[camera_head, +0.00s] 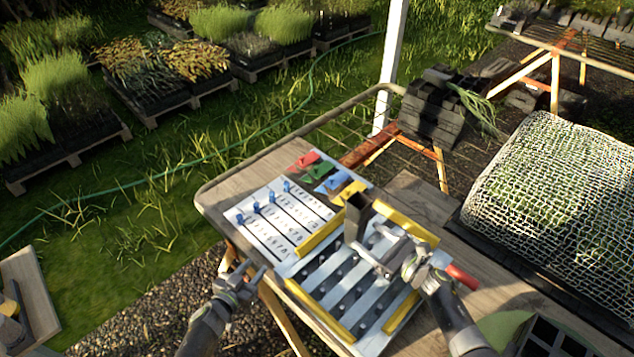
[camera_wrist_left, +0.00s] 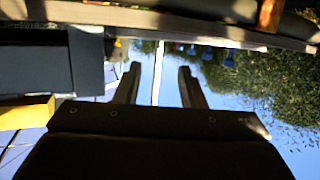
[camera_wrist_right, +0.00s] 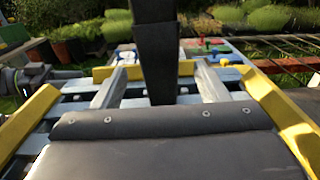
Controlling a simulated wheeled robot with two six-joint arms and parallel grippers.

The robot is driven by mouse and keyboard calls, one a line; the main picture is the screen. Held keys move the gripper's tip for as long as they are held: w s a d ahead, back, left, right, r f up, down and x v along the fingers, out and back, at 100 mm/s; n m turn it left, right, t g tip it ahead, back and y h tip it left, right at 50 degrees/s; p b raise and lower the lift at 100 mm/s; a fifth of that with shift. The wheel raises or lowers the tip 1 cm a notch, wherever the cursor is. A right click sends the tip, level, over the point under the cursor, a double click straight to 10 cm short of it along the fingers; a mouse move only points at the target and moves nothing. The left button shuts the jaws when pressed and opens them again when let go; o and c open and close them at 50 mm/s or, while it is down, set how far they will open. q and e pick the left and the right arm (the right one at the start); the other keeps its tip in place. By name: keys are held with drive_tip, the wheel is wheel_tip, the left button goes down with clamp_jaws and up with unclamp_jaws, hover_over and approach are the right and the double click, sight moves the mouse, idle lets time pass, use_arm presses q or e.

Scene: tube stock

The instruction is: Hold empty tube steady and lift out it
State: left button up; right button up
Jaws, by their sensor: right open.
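A dark, square empty tube (camera_head: 357,215) stands upright at the far part of the slatted grey rack with yellow rails (camera_head: 325,312). My right gripper (camera_head: 372,240) is at the tube's near side. In the right wrist view the tube (camera_wrist_right: 155,55) rises between the spread fingers, with room on both sides; its lower end is hidden. My right gripper is open and not closed on it. My left gripper (camera_head: 250,278) is open and empty, left of the rack near the table edge, apart from the tube. Its spread fingers show in the left wrist view (camera_wrist_left: 158,75).
A white board with blue clips (camera_head: 280,220) and red, green, blue and yellow pieces (camera_head: 325,175) lie behind the rack. A red-handled tool (camera_head: 462,277) lies right of my right gripper. A netted tray (camera_head: 545,185) and dark stacked pots (camera_head: 432,112) stand further right.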

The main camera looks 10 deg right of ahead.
sight(350, 223)
drive_tip(key=shift+w+a, duration=0.25)
drive_tip(key=shift+w, duration=0.05)
drive_tip(key=x, duration=0.6)
drive_tip(key=shift+w+a, duration=0.2)
drive_tip(key=shift+w, duration=0.1)
use_arm(q)
drive_tip(key=w+d+r+m+g+h, duration=0.1)
drive_tip(key=w+d+r+m+g, duration=0.1)
drive_tip(key=d+r+m+g, duration=0.4)
drive_tip(key=w+d+r+m+g+h, duration=0.1)
drive_tip(key=w+d+r+m+g, duration=0.2)
drive_tip(key=d+r+m+g, duration=0.4)
drive_tip(key=d+r+g, duration=0.1)
drive_tip(key=d+r, duration=0.5)
drive_tip(key=r, duration=0.7)
drive_tip(key=shift+d+r, duration=0.15)
drive_tip(key=shift+r, duration=0.15)
use_arm(e)
drive_tip(key=c, duration=1)
